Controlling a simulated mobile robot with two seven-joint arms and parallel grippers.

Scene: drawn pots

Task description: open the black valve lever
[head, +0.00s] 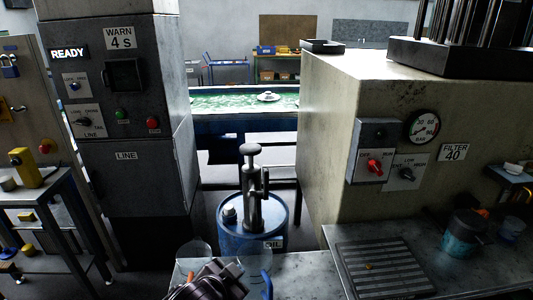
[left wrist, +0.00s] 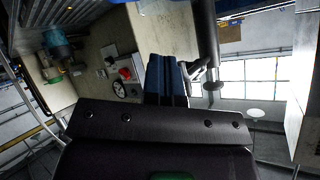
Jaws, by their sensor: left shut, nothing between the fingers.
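I cannot make out a black valve lever for certain. A dark handle-like part (head: 6,108) shows on the beige cabinet at the far left of the head view, too small to tell its kind. A black knob (head: 407,174) sits on the right machine's low/high plate. My left gripper's blue fingers (left wrist: 167,75) are together and hold nothing in the left wrist view. Dark parts of an arm (head: 210,281) show at the bottom of the head view. A pump column (left wrist: 206,35) stands beyond the fingers. My right gripper is not in view.
A blue oil drum (head: 236,240) with a tall pump (head: 252,190) stands between two machines. The right machine has a red switch (head: 375,167) and a gauge (head: 423,127). A metal bench with a grate (head: 385,270) lies at the lower right.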

